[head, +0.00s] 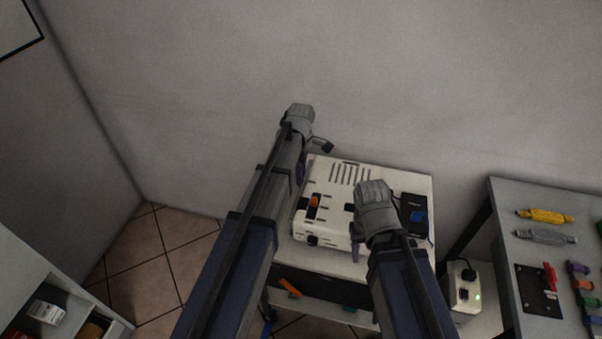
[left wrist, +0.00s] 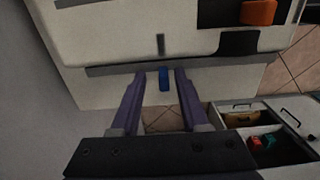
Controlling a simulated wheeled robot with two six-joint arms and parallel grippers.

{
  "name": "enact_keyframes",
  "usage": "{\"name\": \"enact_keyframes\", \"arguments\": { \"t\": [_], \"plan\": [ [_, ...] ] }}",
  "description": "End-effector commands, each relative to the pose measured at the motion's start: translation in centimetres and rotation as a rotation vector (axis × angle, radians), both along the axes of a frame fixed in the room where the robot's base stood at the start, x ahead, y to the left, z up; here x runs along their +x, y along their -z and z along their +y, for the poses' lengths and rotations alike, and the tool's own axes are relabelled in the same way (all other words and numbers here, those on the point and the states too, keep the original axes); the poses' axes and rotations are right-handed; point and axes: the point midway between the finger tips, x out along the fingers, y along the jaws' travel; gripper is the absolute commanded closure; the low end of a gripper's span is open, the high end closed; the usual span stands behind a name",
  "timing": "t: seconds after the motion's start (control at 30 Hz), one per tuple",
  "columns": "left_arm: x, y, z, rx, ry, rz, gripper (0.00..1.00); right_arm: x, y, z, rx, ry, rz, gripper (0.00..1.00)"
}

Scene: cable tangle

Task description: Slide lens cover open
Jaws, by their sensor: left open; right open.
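A white boxy device (head: 325,222) with dark slots stands on a white cabinet top. An orange piece (head: 315,200) sits in a dark recess on its upper face; it also shows in the left wrist view (left wrist: 258,12). I cannot tell which part is the lens cover. My left gripper (head: 300,172) is at the device's left back side, mostly hidden by its arm. In the left wrist view its purple fingers (left wrist: 161,72) are apart, with a small blue piece (left wrist: 163,82) seen between them; contact is unclear. My right gripper (head: 355,250) is at the device's right side, fingers partly hidden.
A black box with a blue part (head: 416,216) lies right of the device. A side table (head: 500,215) at right holds yellow and grey cable bundles and a black plate with a red lever. A white socket box (head: 463,290) stands between. The wall is close behind.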

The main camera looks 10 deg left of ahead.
Motion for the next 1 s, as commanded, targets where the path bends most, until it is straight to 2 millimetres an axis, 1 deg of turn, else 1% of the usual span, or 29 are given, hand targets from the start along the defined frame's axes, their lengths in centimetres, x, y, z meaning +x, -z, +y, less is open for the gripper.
{"name": "enact_keyframes", "arguments": {
  "t": [0.03, 0.17, 0.4, 0.53, 0.67, 1.0],
  "plan": [
    [0.0, -0.7, 0.0, 0.0, 0.0, 0.0, 0.55, 0.0, -0.7, 0.0, 0.0, 0.0, 0.0, 0.5],
    [0.0, -2.2, 0.0, 0.0, 0.0, 0.0, 0.55, 0.0, -2.2, 0.0, 0.0, 0.0, 0.0, 0.5],
    [0.0, -5.5, 0.0, 0.0, 0.0, -0.001, 0.55, 0.0, -5.5, 0.0, 0.0, 0.0, 0.0, 0.5],
    [0.0, -6.9, 0.0, 0.0, 0.0, -0.001, 0.55, 0.0, -6.9, 0.0, 0.0, 0.0, 0.0, 0.5],
    [0.1, -7.4, 0.0, 0.0, 0.0, -0.001, 0.55, 0.0, -7.4, 0.0, 0.0, -0.001, 0.0, 0.5],
    [0.1, -7.3, 0.0, 0.0, 0.0, -0.001, 0.55, 0.0, -7.3, 0.0, 0.0, -0.001, 0.0, 0.5]
  ]
}}
